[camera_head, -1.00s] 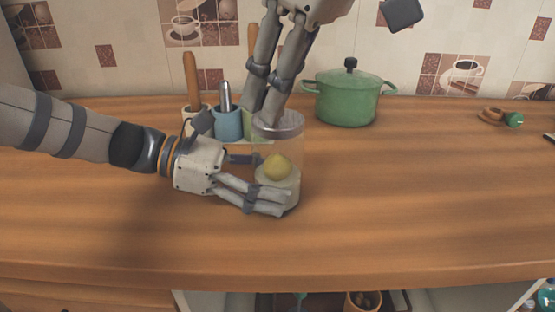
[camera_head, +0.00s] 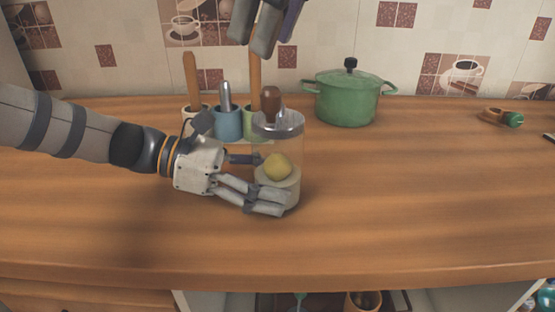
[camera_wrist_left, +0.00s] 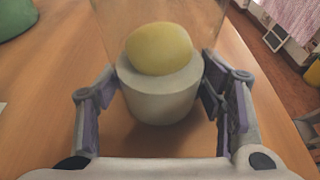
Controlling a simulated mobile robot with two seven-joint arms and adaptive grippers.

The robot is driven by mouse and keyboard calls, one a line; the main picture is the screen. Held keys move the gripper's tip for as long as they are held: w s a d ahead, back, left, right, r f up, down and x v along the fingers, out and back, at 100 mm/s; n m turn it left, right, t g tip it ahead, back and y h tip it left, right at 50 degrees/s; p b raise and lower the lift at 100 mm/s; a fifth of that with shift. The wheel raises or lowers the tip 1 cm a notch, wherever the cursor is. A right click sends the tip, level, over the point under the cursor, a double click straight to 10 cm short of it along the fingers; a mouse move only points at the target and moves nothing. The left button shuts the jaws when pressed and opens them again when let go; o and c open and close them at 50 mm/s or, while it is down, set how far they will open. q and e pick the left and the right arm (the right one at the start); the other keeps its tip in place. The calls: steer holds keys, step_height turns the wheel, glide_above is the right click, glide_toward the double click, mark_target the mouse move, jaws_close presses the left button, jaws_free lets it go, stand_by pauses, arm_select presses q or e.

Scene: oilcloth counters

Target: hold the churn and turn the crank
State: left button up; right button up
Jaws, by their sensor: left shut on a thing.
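The churn (camera_head: 292,150) is a clear jar with a grey lid and a brown crank knob (camera_head: 271,97) on top. It stands upright on the counter with a pale yellow lump in whitish contents. My left gripper (camera_head: 268,182) is shut on the churn from the left, low on its body. In the left wrist view the churn (camera_wrist_left: 158,95) sits between the two fingers. My right gripper (camera_head: 265,40) is above the churn at the top edge, apart from the knob. Its fingers point down with a gap between them, and nothing shows in it.
Behind the churn stand several small pots, including a blue one (camera_head: 228,123), with upright tool handles. A green lidded pot (camera_head: 346,100) stands behind to the right. A brown and green item (camera_head: 503,117) lies at far right. The counter (camera_head: 420,200) is clear in front and right.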

stand_by(0.3)
arm_select(q)
steer(key=o, duration=0.9)
steer(key=shift+o, duration=0.2)
